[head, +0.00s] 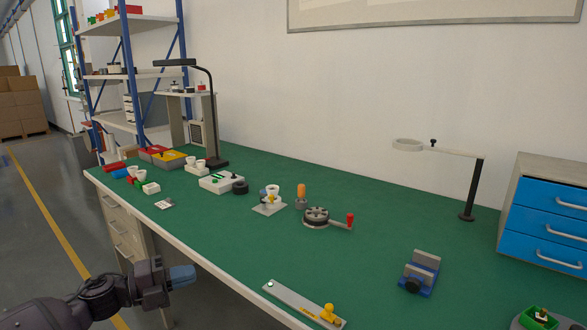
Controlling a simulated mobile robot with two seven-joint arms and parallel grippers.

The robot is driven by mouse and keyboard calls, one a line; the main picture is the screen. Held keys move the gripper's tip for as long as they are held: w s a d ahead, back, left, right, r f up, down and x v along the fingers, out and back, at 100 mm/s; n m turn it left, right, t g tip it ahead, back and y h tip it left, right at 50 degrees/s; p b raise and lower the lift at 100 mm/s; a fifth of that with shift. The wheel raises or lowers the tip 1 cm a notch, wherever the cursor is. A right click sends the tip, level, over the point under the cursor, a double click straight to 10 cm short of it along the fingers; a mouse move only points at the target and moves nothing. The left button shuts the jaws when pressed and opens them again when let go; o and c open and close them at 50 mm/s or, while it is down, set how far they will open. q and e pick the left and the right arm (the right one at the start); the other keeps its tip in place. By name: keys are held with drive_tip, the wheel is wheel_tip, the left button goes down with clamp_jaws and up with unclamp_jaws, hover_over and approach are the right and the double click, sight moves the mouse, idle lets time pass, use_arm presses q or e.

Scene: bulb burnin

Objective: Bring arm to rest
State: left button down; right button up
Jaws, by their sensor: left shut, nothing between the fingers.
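My left gripper (182,276) is at the lower left of the head view, its blue-grey fingers pointing right. It is shut with nothing between its fingers. It is in front of the front edge of the green-topped workbench (340,252), apart from the things on it. My left arm comes in from the lower left corner. My right gripper is out of the picture.
On the bench are a crank device (316,216), a vise (421,270), a metal plate with a yellow knob (300,301), a ring stand (468,190), a lamp (212,120) and blue drawers (545,220). Floor lies left.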

use_arm(q)
drive_tip(key=s+a+f+n+t+y+p, duration=0.1)
drive_tip(key=s+f+n+y+p, duration=0.1)
drive_tip(key=s+f+n+y, duration=0.3)
drive_tip(key=s+a+f+n+t+y+p, duration=0.1)
drive_tip(key=s+f+n+y, duration=0.4)
drive_tip(key=s+n, duration=0.9)
drive_tip(key=s+a+f+n+y+p, duration=0.2)
drive_tip(key=s+f+n+y, duration=0.3)
drive_tip(key=s, duration=1.3)
wheel_tip(320, 180, down, 4)
drive_tip(key=n+p, duration=0.1)
drive_tip(key=n, duration=0.4)
drive_tip(key=shift+s+a+t+y, duration=0.15)
drive_tip(key=shift+s+t+y, duration=0.15)
drive_tip(key=shift+s+t, duration=0.1)
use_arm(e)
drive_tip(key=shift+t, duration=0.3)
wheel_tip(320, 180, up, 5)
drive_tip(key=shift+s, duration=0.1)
use_arm(q)
drive_tip(key=shift+w, duration=0.1)
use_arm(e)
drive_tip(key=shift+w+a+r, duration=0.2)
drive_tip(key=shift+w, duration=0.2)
